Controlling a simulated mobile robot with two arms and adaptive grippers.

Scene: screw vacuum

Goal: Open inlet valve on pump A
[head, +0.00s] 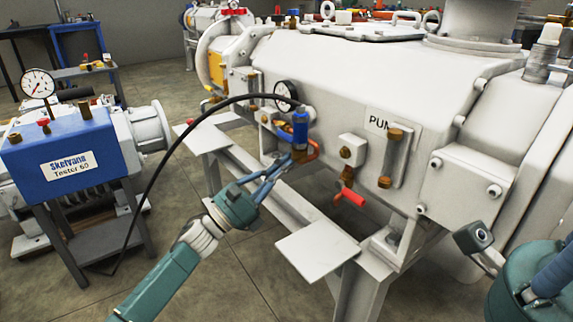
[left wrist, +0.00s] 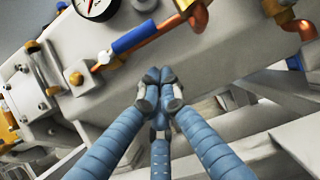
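The white pump (head: 330,75) carries a partly hidden plate (head: 380,123) reading "PUM". A blue valve handle (head: 300,130) stands upright on its front, under a gauge; a blue handle (left wrist: 135,37) also shows in the left wrist view. A red handle (head: 350,196) sits lower right on a brass valve. Which of these is the inlet valve I cannot tell. My left gripper (head: 288,160) is just below the blue handle, near the copper pipe. In the left wrist view its fingertips (left wrist: 160,87) are together, with nothing visible between them. My right gripper (head: 484,246) is partly in view at lower right.
A black hose (head: 165,165) arcs from the pump gauge (head: 286,95) down to the floor. A blue tester box (head: 65,150) stands on a dark stand at left. The pump's white frame (head: 315,247) juts forward beneath the valves. Open floor lies between.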

